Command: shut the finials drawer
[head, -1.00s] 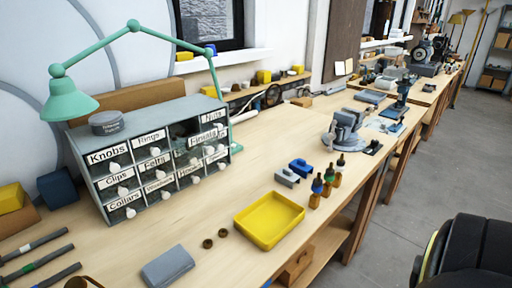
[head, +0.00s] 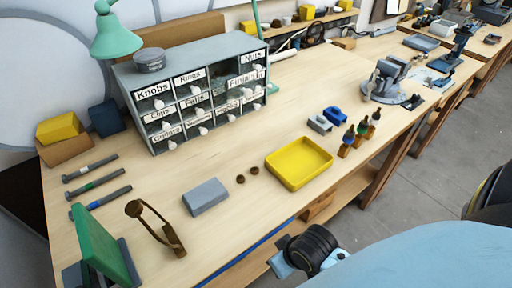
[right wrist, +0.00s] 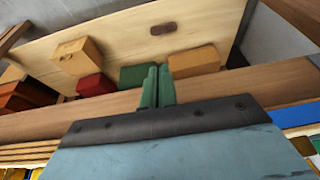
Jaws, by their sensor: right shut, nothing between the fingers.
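The finials drawer (head: 243,78) is in the grey cabinet of small labelled drawers (head: 215,54), near its right end in the head view. Its label stands forward of its neighbours, so it looks pulled out, with a dark gap beside it; how far is hard to tell. My right gripper shows in the right wrist view, its two green fingers (right wrist: 157,86) together and empty. In the head view my right arm is low at the bench's front edge, well away from the cabinet; its fingertips are not clear there. My left gripper is not in view.
A yellow tray (head: 299,163), a grey box (head: 206,196) and several small bottles stand on the bench before the cabinet. A green lamp (head: 115,42) overhangs its left end. A brown bracket (head: 160,230) and green stand (head: 104,247) are near front left. Boxes (right wrist: 77,56) show in the wrist view.

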